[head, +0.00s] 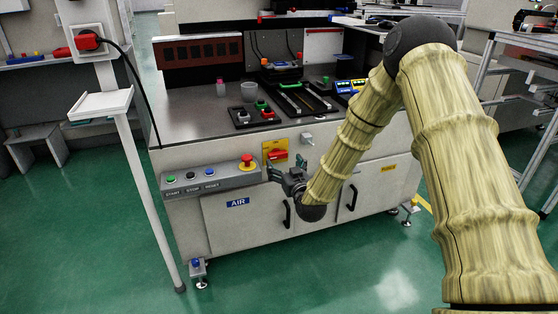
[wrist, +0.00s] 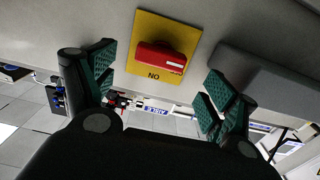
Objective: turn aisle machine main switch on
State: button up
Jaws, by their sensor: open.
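The main switch is a red handle (head: 277,155) on a yellow plate (head: 268,146) on the machine's front panel. In the wrist view, the red handle (wrist: 160,58) lies roughly crosswise on its yellow plate (wrist: 143,37). The letters beside it read "NO", which looks like "ON" upside down. My gripper (head: 284,168) is in front of the panel, just below the switch in the head view. In the wrist view, its green-padded fingers (wrist: 158,88) are wide apart and empty, one on each side of the switch. The handle appears apart from both fingers.
A grey button box (head: 207,179) with START, STOP and RESET labels and a red emergency knob (head: 247,160) sits just left of my gripper. Black door handles (head: 286,214) stick out below. A small white box (head: 306,138) is on the panel to the right.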

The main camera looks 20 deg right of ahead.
aim_at(279, 156)
jog(key=shift+w+a+b, duration=0.1)
jog(key=shift+w+b, duration=0.5)
jog(key=shift+w, duration=2.2)
jog(key=c, duration=1)
